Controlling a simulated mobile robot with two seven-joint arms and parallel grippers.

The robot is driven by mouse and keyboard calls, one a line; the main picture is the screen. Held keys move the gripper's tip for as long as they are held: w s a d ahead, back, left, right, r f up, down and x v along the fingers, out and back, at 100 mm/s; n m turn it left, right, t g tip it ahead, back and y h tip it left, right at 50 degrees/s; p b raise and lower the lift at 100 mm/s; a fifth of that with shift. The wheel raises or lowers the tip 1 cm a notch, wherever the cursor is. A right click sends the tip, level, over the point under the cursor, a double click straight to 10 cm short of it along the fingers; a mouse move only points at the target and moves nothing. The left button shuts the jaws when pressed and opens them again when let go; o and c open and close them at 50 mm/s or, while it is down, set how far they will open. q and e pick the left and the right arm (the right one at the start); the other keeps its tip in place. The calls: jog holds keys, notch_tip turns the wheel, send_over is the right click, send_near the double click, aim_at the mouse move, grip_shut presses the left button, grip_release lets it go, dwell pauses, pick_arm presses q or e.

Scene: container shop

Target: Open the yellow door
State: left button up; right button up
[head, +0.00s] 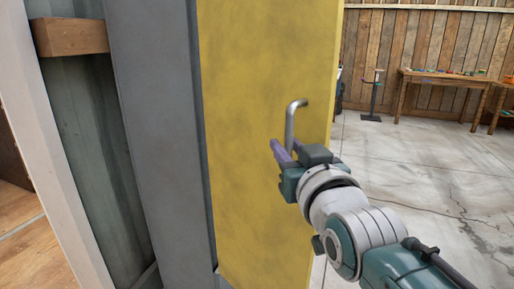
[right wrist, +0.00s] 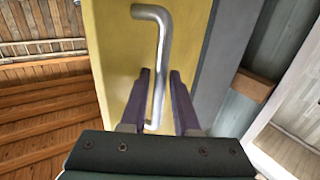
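The yellow door (head: 245,130) stands upright in the middle of the head view, and it also shows in the right wrist view (right wrist: 115,50). Its bent metal handle (head: 291,122) is near the door's right edge in the head view. In the right wrist view the handle (right wrist: 161,60) runs between the purple fingers of my right gripper (right wrist: 160,75), with a visible gap on each side. My right gripper (head: 284,146) is open around the handle's lower part. Whether a finger touches the handle is hard to tell. My left gripper is not in view.
A grey post (head: 160,130) stands left of the door, beside a recessed corrugated wall with a wooden block (head: 70,37). Right of the door is open concrete floor (head: 430,170). A wooden table (head: 445,80) with small items and a thin stand (head: 373,95) are at the back.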

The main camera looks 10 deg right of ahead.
jog(key=shift+s+r+p, duration=0.1)
jog(key=shift+s+p, duration=0.2)
jog(key=shift+s, duration=0.15)
jog(key=s+p, duration=0.2)
jog(key=s, duration=0.7)
jog(key=shift+d, duration=0.45)
jog(key=shift+c, duration=0.2)
